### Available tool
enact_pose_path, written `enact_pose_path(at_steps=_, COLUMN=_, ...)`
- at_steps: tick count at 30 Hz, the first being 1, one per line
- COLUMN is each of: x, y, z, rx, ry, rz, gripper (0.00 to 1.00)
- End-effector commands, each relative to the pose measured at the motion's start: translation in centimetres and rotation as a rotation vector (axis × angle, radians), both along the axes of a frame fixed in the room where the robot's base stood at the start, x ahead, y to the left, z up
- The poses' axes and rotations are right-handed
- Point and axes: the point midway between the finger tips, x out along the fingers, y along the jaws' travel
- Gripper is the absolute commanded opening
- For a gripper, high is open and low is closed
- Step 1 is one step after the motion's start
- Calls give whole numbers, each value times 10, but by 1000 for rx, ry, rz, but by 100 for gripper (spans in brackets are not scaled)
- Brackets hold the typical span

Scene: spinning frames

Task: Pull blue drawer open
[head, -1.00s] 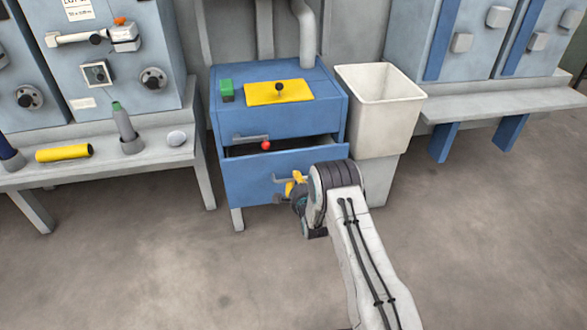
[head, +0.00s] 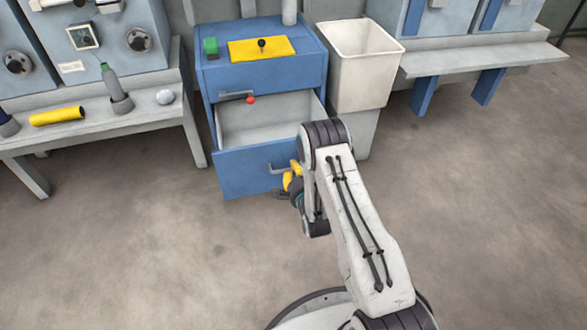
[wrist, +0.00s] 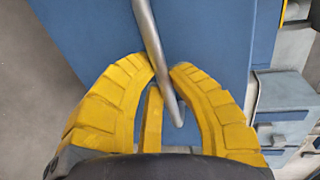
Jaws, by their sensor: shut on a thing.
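The blue drawer (head: 240,172) is pulled well out of the blue cabinet (head: 298,75) in the head view, and its pale grey inside shows. Its grey bar handle (head: 281,168) is on the drawer front. My gripper (head: 290,181) is at the right part of the front, partly hidden by my arm. In the wrist view my gripper's yellow fingers (wrist: 163,70) are shut around the grey handle (wrist: 150,30), with the blue drawer front (wrist: 90,30) behind it.
A red-knobbed lever (head: 250,99) sits on the cabinet above the drawer. A white bin (head: 365,85) stands close on the right. A bench (head: 160,125) with a yellow cylinder (head: 57,116) is on the left. The floor in front (head: 140,250) is clear.

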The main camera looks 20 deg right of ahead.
Motion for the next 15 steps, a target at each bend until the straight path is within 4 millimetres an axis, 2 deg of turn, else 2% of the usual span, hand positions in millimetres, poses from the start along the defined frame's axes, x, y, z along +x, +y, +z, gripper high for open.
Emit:
enact_pose_path(at_steps=11, x=0, y=0, z=-1, rx=0, ry=2, rz=1, gripper=0)
enact_pose_path(at_steps=12, x=0, y=0, z=-1, rx=0, ry=2, rz=1, gripper=18)
enact_pose_path(at_steps=15, x=0, y=0, z=-1, rx=0, ry=2, rz=1, gripper=27)
